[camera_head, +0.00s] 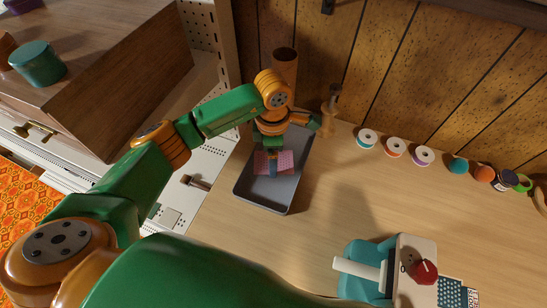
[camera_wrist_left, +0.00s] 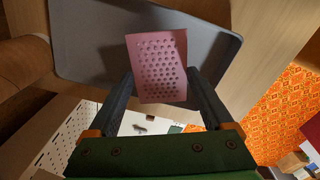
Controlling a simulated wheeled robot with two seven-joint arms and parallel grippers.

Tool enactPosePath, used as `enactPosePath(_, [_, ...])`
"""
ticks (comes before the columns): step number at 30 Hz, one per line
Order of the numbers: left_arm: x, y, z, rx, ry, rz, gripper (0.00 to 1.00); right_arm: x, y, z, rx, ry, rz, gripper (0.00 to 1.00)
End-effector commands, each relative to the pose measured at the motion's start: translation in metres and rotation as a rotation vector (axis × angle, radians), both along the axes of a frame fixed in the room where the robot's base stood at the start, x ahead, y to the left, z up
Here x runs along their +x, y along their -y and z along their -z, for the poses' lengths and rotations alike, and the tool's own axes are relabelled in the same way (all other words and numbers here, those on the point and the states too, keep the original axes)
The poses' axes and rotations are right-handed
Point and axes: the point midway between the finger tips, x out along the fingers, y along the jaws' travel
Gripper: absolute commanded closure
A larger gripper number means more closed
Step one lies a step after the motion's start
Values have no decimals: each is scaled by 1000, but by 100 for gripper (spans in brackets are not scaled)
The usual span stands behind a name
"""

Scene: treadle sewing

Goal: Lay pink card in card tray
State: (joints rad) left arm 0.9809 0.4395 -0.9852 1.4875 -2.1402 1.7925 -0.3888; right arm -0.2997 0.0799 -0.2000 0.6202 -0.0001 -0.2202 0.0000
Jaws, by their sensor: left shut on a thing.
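The pink card (camera_head: 286,160), dotted with rows of holes, is over the grey card tray (camera_head: 268,199) in the head view. My left gripper (camera_head: 272,166) reaches down over the tray and is shut on the card. In the left wrist view the card (camera_wrist_left: 160,68) sits between the two dark fingers of the gripper (camera_wrist_left: 160,88), with the tray (camera_wrist_left: 90,45) behind it. A shadow falls on the tray floor. I cannot tell how far the card is above the floor. My right gripper is out of view.
A brown cylinder (camera_head: 284,65) and a wooden spindle (camera_head: 329,118) stand behind the tray. Thread spools (camera_head: 395,148) line the back of the table. A teal and white device (camera_head: 370,268) stands at the front right. A wooden drawer cabinet (camera_head: 120,70) is at left. Mid-table is clear.

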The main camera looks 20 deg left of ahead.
Motion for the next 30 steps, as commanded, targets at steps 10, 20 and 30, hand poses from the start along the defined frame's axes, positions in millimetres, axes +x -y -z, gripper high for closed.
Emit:
enactPosePath(10, [-1, 1, 21, -1, -1, 2, 74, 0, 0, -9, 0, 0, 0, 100])
enactPosePath(20, [-1, 1, 30, -2, 1, 2, 74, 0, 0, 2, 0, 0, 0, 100])
enactPosePath(30, [-1, 1, 32, -2, 0, 1, 0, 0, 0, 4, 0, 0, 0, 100])
